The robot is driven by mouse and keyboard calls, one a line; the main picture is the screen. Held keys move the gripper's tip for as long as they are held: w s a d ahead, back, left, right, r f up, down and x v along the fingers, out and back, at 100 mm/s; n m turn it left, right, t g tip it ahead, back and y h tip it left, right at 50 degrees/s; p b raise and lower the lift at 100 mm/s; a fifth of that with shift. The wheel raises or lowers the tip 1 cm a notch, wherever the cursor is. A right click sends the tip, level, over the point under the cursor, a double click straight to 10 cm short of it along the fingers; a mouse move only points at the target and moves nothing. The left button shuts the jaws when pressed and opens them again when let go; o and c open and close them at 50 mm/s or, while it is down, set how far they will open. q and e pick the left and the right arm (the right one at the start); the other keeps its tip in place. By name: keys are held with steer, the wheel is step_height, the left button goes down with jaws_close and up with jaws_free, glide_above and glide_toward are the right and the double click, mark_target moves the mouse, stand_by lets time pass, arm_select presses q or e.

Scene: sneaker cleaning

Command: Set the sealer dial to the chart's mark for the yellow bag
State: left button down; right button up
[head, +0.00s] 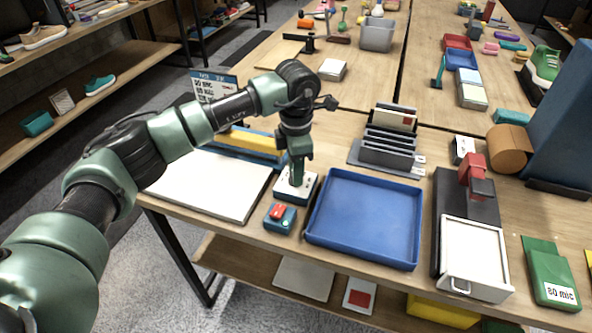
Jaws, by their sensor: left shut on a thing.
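My left gripper (296,178) points straight down over a small white-topped control box (309,190). It is shut on the box's dial, which its fingers mostly hide, so the dial's setting cannot be read. A chart (214,82) with a blue header stands at the table's far left edge; my arm covers its lower part, and its writing is too small to read surely. A long yellow bar on a blue base (252,144), apparently the sealer, lies behind my forearm. I cannot make out a yellow bag for certain. My right gripper is out of view.
A white board (207,185) lies left of the box. A red-and-teal device (280,217) sits in front. A blue tray (367,217) is close on the right, with a grey rack (388,150) behind it. A white drawer unit (474,255) stands farther right.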

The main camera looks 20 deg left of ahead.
arm_select(q)
steer(key=shift+r, duration=0.15)
steer(key=c, duration=1.1)
jaws_free()
step_height(320, 180, up, 8)
steer(key=shift+f+b, duration=0.15)
steer(key=shift+b, duration=0.4)
steer(key=shift+s, duration=0.1)
